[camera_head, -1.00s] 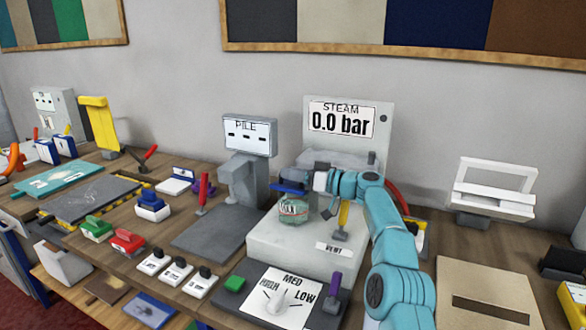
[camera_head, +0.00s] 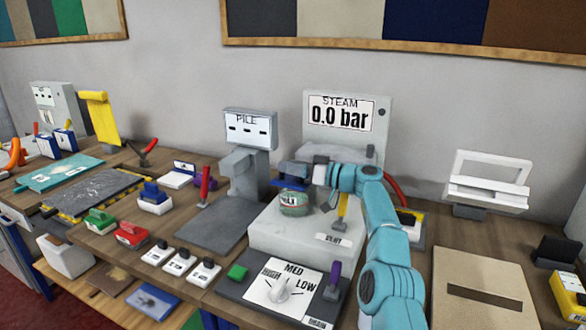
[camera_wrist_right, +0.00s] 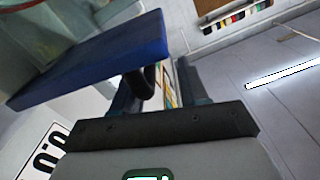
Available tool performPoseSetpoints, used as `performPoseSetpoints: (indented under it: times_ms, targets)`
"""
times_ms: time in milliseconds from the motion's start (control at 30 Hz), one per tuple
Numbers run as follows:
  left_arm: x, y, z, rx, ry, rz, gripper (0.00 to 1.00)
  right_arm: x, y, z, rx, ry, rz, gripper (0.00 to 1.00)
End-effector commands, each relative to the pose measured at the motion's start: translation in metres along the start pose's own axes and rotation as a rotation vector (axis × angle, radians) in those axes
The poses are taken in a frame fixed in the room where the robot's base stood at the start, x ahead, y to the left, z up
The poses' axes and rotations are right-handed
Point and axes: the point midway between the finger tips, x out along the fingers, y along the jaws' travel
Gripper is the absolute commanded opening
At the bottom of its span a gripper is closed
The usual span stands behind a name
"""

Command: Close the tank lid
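The steam unit (camera_head: 270,238) is a pale block with a tall panel (camera_head: 346,112) reading "STEAM 0.0 bar". A round green part (camera_head: 293,204) marked with a word like "FILL" sits on its front left. A flat blue piece (camera_head: 289,184) is just above it, beside my right gripper (camera_head: 303,169); I cannot tell for sure which part is the lid. In the right wrist view, the blue slab (camera_wrist_right: 95,62) fills the upper left, tilted, and the gripper fingers (camera_wrist_right: 158,88) look apart, with a dark curved part between or behind them. My left gripper is not in view.
A yellow-handled lever (camera_head: 342,208) stands on the unit, close to my right arm. A grey machine with a "PILE" screen (camera_head: 248,128) stands to the left. A dial board (camera_head: 250,294) lies in front. A red hose (camera_head: 396,186) curves behind my arm.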

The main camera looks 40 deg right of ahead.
Motion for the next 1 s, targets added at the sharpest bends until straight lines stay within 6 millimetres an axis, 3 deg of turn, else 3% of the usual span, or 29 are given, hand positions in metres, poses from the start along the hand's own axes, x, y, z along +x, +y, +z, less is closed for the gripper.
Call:
performPoseSetpoints:
  times_ms: [33, 267, 433, 600, 800, 1000]
  targets:
    - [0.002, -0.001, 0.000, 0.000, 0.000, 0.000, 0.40, 0.002, 0.002, 0.009, 0.011, -0.007, -0.002, 0.40]
    - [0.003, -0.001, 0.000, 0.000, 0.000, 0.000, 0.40, 0.000, 0.002, 0.007, 0.008, -0.005, 0.003, 0.40]
    - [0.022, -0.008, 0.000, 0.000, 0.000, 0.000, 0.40, -0.016, 0.005, 0.012, 0.007, -0.005, 0.005, 0.40]
    - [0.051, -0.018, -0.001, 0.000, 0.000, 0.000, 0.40, -0.057, 0.007, 0.015, 0.007, -0.005, 0.009, 0.40]
    - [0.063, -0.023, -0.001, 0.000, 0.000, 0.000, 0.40, -0.110, 0.008, 0.011, 0.009, -0.006, 0.008, 0.40]
    - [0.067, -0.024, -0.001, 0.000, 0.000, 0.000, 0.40, -0.145, 0.008, 0.010, 0.011, -0.006, 0.005, 0.40]
